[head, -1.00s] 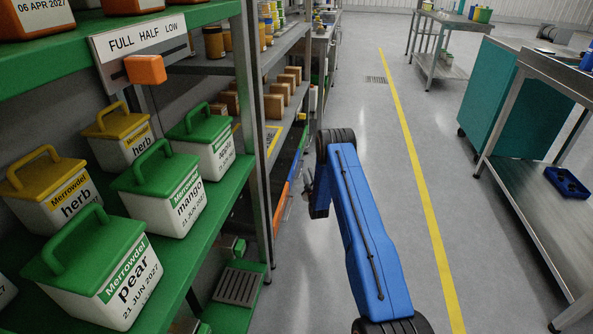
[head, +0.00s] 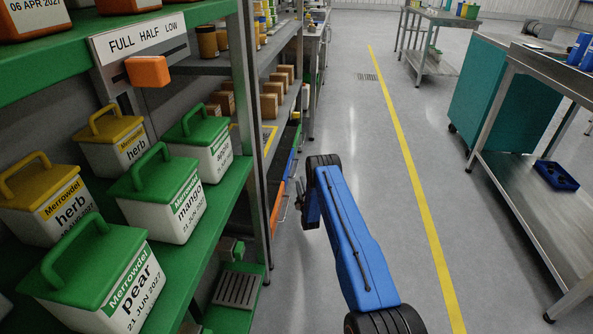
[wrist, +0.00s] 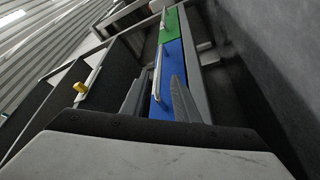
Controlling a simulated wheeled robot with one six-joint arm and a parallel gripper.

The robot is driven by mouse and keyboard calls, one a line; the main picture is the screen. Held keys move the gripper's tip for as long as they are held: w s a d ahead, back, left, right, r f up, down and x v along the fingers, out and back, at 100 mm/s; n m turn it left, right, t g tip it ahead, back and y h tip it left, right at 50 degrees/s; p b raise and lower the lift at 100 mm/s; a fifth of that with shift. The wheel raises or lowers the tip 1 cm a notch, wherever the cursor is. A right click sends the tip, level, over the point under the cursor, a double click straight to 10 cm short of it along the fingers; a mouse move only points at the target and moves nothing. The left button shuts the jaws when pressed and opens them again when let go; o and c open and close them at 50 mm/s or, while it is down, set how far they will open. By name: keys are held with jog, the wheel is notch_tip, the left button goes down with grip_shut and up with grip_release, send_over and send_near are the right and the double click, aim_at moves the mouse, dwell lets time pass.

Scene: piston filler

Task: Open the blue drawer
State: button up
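The blue drawer (head: 291,167) shows edge-on in the head view, low in the grey shelving, between an orange drawer (head: 277,212) and a green one. In the wrist view its blue front (wrist: 173,68) is ahead, with a pale bar handle (wrist: 158,75) along it and the green drawer (wrist: 170,24) beyond. The blue drawer looks shut. My gripper (wrist: 159,76) is open and empty, its two fingers pointing at the blue front, with the handle appearing between them in the picture. I cannot tell the remaining gap. In the head view my gripper (head: 300,192) is partly hidden.
Green shelving with labelled tubs (head: 158,190) stands at the left, and an orange slider (head: 147,71) hangs on its level plate. A steel bench (head: 535,215) and teal cabinet (head: 495,95) stand at the right. The floor aisle with a yellow line (head: 410,165) is clear.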

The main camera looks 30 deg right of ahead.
jog(key=x, duration=1.1)
jog(key=shift+w, duration=0.2)
grip_shut()
